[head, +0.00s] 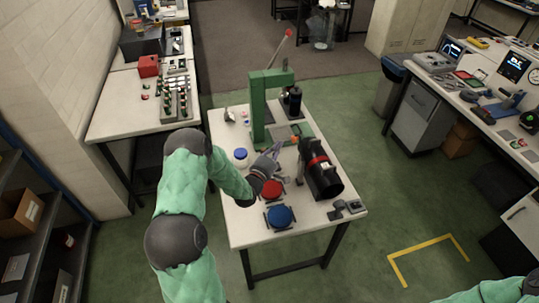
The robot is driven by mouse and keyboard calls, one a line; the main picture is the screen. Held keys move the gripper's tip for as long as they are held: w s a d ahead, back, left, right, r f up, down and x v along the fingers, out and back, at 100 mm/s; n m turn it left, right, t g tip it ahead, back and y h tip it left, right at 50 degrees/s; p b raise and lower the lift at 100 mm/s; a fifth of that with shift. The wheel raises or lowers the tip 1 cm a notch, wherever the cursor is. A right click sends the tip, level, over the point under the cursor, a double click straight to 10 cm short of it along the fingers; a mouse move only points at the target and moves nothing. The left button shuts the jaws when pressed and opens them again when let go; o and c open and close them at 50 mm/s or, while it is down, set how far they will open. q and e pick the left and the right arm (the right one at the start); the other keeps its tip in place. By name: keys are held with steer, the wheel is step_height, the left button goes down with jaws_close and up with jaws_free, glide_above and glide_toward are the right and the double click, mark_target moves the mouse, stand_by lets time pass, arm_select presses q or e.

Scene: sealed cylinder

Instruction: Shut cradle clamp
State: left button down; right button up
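A black cylinder (323,181) lies on its side at the right of the white work table. A red band (318,162) goes around its middle, with a small pale piece on it; this may be the cradle clamp, but I cannot tell whether it is open or shut. My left gripper (276,149) is over the table, left of the cylinder and apart from it. Its fingers are small and dark here, so their opening is unclear. My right gripper is out of view; only a green part of my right arm shows at the bottom right.
A green press (257,108) with a red-tipped lever stands at the table's back. A red round item (271,190), a blue round item (280,215) and a blue-topped white jar (240,157) stand near my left arm. Small dark parts (347,208) lie at the front right corner.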

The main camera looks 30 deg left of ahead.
arm_select(q)
steer(key=shift+w+d+r, duration=0.25)
steer(key=shift+w+d, duration=0.6)
steer(key=shift+w, duration=0.05)
steer(key=shift+r, duration=0.1)
